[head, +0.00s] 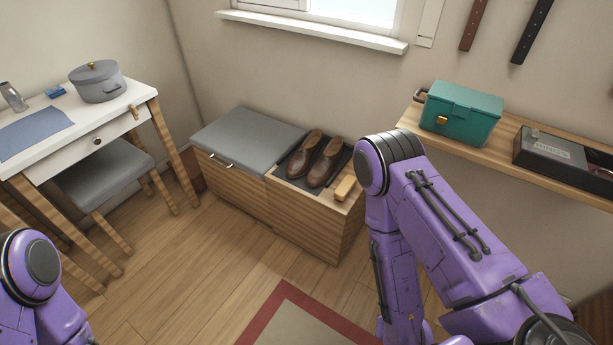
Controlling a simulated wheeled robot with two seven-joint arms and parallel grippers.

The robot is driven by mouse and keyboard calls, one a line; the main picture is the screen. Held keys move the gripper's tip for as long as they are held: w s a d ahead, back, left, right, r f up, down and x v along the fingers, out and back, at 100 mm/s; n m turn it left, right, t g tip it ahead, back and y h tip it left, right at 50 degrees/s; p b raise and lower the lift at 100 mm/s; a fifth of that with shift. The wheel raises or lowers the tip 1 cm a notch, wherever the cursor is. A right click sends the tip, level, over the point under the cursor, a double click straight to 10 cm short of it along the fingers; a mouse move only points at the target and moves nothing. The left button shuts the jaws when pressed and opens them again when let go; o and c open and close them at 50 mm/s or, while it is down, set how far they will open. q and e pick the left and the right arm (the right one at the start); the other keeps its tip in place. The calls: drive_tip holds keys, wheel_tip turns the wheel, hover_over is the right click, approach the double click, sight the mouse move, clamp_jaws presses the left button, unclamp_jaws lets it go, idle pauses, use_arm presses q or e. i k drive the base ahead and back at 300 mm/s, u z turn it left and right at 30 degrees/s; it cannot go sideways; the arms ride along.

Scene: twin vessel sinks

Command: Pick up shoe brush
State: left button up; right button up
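A small light-wood block that looks like the shoe brush (345,188) lies on the right end of the low wooden bench (314,222), at the edge of a dark tray area. No bristles can be made out. A pair of brown shoes (315,158) stands just left of it. My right arm rises close to the right of the brush and bends downward, apart from it in the picture. Only part of my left arm shows at the bottom left. Neither gripper shows, so what they hold is hidden.
A grey cushion (247,139) covers the bench's left part. A white table (75,122) with a pot (97,83) and a grey stool (100,168) stand left. A wooden shelf (550,178) at right bears a green box (461,112). Open floor (215,265) lies before the bench.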

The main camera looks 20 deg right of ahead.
sight(346, 186)
drive_tip(key=u, duration=0.15)
drive_tip(key=i, duration=0.95)
drive_tip(key=z, duration=0.55)
drive_tip(key=i, duration=0.5)
drive_tip(key=z, duration=0.35)
